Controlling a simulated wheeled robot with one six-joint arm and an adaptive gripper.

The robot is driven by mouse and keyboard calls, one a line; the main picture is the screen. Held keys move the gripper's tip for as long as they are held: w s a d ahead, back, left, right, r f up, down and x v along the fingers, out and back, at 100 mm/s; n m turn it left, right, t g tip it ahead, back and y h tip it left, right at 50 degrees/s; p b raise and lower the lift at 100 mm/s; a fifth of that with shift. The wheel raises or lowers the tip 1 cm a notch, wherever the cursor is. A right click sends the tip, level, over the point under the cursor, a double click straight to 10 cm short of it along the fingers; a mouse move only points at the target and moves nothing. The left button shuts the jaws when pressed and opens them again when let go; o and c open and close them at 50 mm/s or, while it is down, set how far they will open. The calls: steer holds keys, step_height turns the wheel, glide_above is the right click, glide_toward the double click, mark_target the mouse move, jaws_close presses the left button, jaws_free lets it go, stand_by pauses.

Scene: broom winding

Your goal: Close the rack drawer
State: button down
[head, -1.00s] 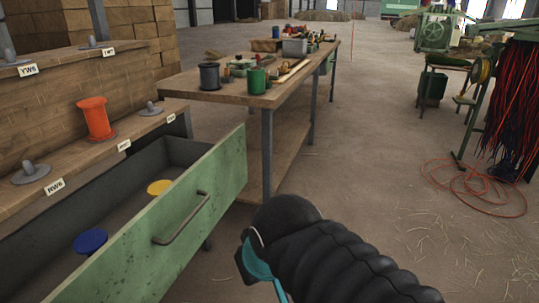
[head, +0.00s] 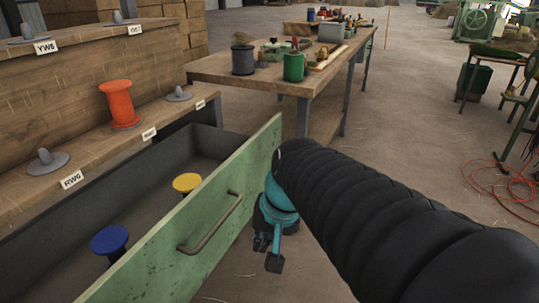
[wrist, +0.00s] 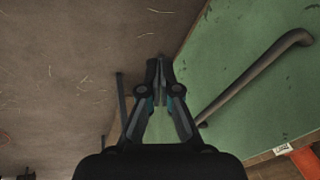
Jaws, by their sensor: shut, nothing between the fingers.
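The green rack drawer (head: 165,262) is pulled out from the wooden rack (head: 95,150). Its front carries a curved metal handle (head: 212,225). Inside the drawer lie a blue spool (head: 109,240) and a yellow spool (head: 187,183). My gripper (head: 268,255) is in front of the drawer's front panel, to the right of the handle and apart from it. In the wrist view my gripper (wrist: 158,65) is shut and empty, with the handle (wrist: 255,78) to its right and the green panel behind it.
An orange spool (head: 119,103) stands on the rack's shelf among grey spindles. A wooden workbench (head: 315,88) with a green can (head: 294,66) stands behind the drawer. Red cable (head: 505,180) lies on the floor at the right. The floor between is clear.

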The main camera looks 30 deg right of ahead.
steer(key=w+d+f+m+y+b, duration=0.2)
steer(key=w+d+f+m+y, duration=0.15)
steer(key=w+m, duration=0.3)
steer(key=m+t+y+b, duration=0.3)
steer(key=m+t+y, duration=0.3)
steer(key=m+t, duration=0.8)
glide_toward(268, 149)
steer(key=w+a+g, duration=0.1)
steer(key=w, duration=0.1)
steer(key=w+a+r+m+g, duration=0.1)
steer(key=w, duration=0.1)
steer(key=w+a+r+m+g, duration=0.1)
steer(key=w, duration=0.1)
steer(key=shift+a+m, duration=0.2)
steer(key=shift+m, duration=0.05)
